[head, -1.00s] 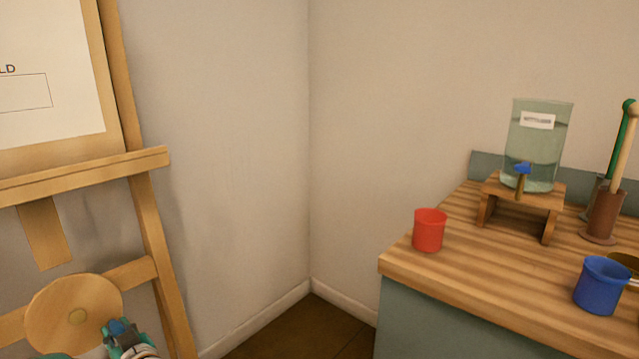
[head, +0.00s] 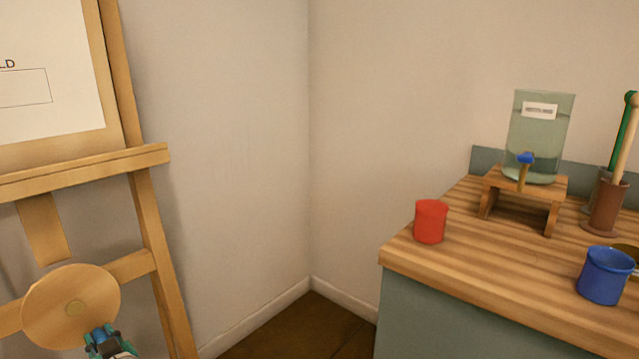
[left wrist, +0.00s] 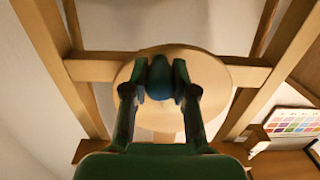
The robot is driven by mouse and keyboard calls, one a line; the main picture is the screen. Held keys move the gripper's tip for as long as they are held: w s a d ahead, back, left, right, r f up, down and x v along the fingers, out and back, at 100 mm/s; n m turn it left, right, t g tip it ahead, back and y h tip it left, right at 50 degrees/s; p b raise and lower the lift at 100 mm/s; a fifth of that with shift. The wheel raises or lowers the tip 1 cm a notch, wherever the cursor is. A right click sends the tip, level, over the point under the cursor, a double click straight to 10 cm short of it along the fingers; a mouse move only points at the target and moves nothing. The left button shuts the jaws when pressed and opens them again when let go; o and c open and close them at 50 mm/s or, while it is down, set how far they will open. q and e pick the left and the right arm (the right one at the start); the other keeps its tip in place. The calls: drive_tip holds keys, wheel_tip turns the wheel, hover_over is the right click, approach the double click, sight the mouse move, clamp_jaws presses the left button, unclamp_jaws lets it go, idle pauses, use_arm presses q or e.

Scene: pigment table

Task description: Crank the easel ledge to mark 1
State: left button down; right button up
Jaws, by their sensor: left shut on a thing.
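The easel's wooden crank wheel (head: 72,305) shows at the lower left of the head view, and it also shows in the left wrist view (left wrist: 205,68). My left gripper (head: 100,336) is at the wheel's lower right. In the left wrist view its fingers are closed around a dark blue crank knob (left wrist: 160,80) in front of the wheel. The easel ledge (head: 90,172) runs across above the wheel, with a framed sheet (head: 60,90) resting above it. No numbered marks can be read. My right gripper is out of view.
A wooden-topped table (head: 400,252) stands at the right with a red cup (head: 431,222), a blue cup (head: 605,276), a glass dispenser (head: 540,140) on a wooden stand and a brown holder (head: 606,205). Floor (head: 310,325) is open between easel and table.

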use_arm(q)
drive_tip(key=shift+s+a+r, duration=0.1)
drive_tip(key=shift+s+a, duration=0.6)
drive_tip(key=c, duration=0.7)
unclamp_jaws()
drive_tip(key=shift+d, duration=0.1)
drive_tip(key=shift+s, duration=0.1)
drive_tip(key=shift+f+b+v, duration=0.2)
drive_tip(key=shift+b+v, duration=0.3)
drive_tip(key=shift+v, duration=4)
